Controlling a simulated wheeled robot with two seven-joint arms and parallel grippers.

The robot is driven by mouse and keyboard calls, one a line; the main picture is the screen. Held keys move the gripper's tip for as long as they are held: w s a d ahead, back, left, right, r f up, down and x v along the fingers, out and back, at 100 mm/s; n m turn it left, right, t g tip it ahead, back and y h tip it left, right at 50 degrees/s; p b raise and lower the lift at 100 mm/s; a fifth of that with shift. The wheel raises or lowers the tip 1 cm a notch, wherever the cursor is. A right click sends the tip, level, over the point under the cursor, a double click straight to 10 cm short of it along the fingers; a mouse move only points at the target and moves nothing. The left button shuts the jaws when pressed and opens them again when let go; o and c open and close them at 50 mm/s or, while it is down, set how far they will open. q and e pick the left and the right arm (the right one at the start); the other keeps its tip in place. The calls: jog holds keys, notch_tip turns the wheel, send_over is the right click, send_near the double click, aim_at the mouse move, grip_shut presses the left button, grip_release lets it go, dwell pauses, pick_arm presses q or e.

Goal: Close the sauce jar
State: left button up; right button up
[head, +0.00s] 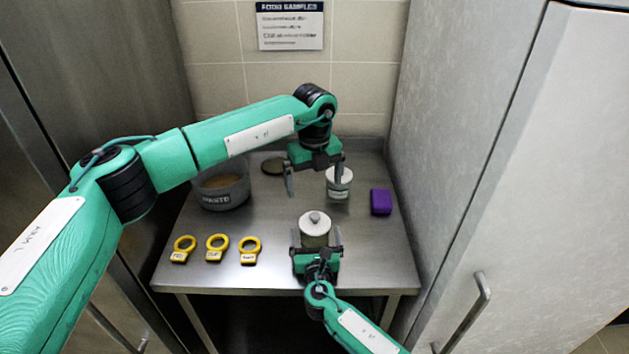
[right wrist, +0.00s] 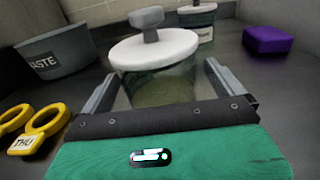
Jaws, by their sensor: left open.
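A glass jar (head: 314,240) with a white knobbed lid (head: 314,220) stands upright near the table's front; its lid (right wrist: 155,48) shows large in the right wrist view. My right gripper (head: 317,240) is open around this jar, with a finger on each side and gaps visible.
A grey waste tub (head: 222,198) and a dark round disc (head: 273,166) are at the back left. A purple block (head: 381,202) is at the right. Several yellow rings with tags (head: 216,247) lie front left. Tall steel cabinets flank the steel table (head: 270,282).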

pick_arm(q)
jog(key=shift+f+b, duration=0.95)
pick_arm(e)
jog(key=s, duration=1.3)
jog(key=shift+s+d, duration=0.4)
